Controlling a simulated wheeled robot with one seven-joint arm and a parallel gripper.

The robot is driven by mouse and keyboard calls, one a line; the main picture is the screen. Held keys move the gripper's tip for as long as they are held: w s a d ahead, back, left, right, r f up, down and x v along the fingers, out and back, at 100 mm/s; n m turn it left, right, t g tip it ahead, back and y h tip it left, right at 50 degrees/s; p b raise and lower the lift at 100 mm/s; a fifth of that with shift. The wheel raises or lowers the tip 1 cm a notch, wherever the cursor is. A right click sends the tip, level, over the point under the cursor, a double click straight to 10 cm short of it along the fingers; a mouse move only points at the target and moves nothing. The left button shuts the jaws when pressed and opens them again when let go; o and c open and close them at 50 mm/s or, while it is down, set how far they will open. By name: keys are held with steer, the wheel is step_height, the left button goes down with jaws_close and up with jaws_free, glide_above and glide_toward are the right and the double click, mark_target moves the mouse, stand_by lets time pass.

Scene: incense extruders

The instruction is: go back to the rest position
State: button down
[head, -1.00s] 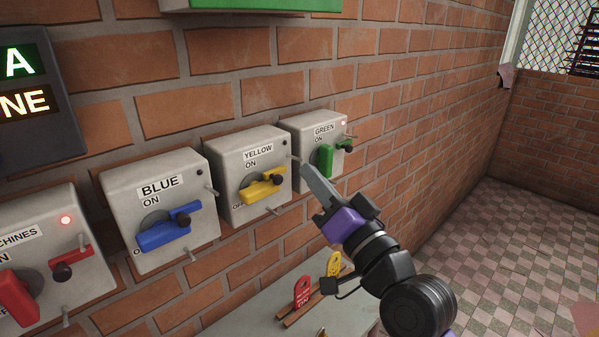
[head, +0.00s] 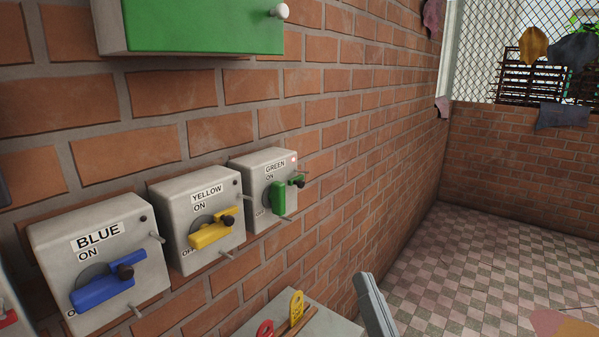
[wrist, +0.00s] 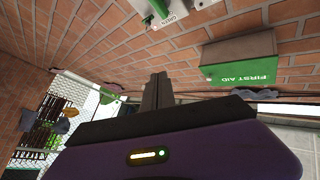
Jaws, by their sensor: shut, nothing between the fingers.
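My gripper (head: 376,304) shows only as a grey fingertip part at the bottom of the head view, apart from the wall and the switch boxes. In the wrist view my gripper (wrist: 157,86) has its fingers together with nothing between them. The rest of my arm is out of the head view.
Switch boxes marked blue (head: 122,240), yellow (head: 207,256) and green (head: 254,167) line the brick wall. The green one has a lit lamp. Below is a ledge (head: 335,325) with red and yellow tags (head: 296,308). A first aid cabinet (wrist: 240,57) hangs above.

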steer(key=s+d+f+n+g+h, duration=0.1)
steer(key=s+d+f+g, duration=0.1)
steer(key=s+f, duration=0.4)
steer(key=s+d+f+n+g+h, duration=0.1)
steer(key=s+d+f, duration=0.3)
steer(key=s, duration=1.3)
steer(key=s+d+f+n+g+h, duration=0.1)
steer(key=s+d+f+g+h, duration=0.2)
steer(key=s+f, duration=0.7)
steer(key=shift+s+d+g, duration=0.6)
steer(key=shift+s, duration=0.55)
steer(key=c, duration=2.2)
jaws_free()
steer(key=shift+f, duration=0.1)
